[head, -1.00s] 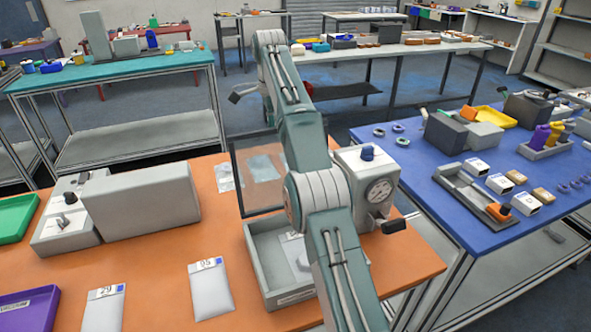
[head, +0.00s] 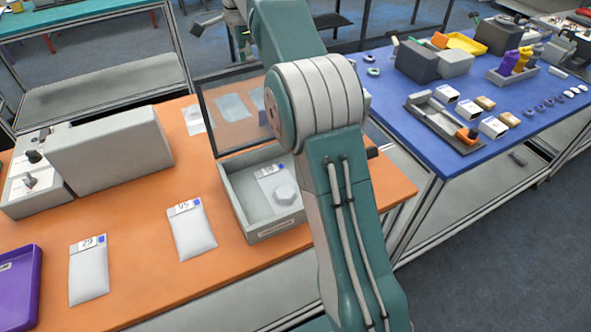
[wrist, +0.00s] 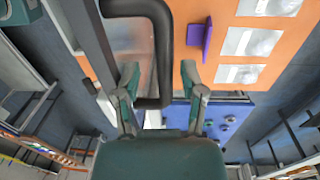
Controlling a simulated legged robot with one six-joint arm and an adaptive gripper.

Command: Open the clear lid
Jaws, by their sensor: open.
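The clear lid (head: 235,118) is a see-through panel with a dark frame. In the head view it stands upright along the back edge of the grey box (head: 231,199), with the box's top uncovered. In the wrist view my gripper (wrist: 159,72) is open, with its two fingers apart. A thick dark bent handle (wrist: 163,60) passes between them; I cannot tell whether a finger touches it. A see-through panel shows left of the handle. In the head view my arm hides the right part of the lid and box, and my fingers are not clearly visible.
A labelled packet (head: 265,185) lies in the box. White packets (head: 90,270) lie on the orange table (head: 140,275), with a large grey machine (head: 110,155) behind and a purple tray (head: 18,285) at left. A blue table (head: 400,125) stands at right.

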